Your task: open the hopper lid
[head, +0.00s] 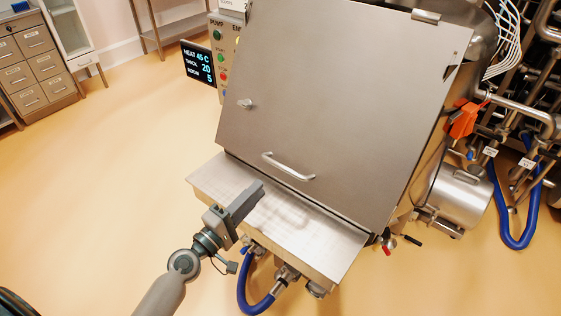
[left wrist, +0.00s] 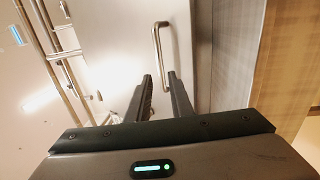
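The hopper lid (head: 335,105) is a large flat grey steel panel, lying shut over the hopper in the head view. Its bright bar handle (head: 288,167) is near the lower edge; it also shows upright in the left wrist view (left wrist: 158,52). My left gripper (head: 256,190) is over the steel ledge, just below and left of the handle. In the left wrist view its two dark fingers (left wrist: 160,84) are apart with nothing between them, and the handle lies beyond their tips, apart from them. My right gripper is not in view.
The steel ledge (head: 222,178) runs along the lid's lower edge. A control panel (head: 229,50) and a display (head: 198,63) stand at the left. Pipes and a blue hose (head: 527,225) crowd the right. The floor at the left is clear.

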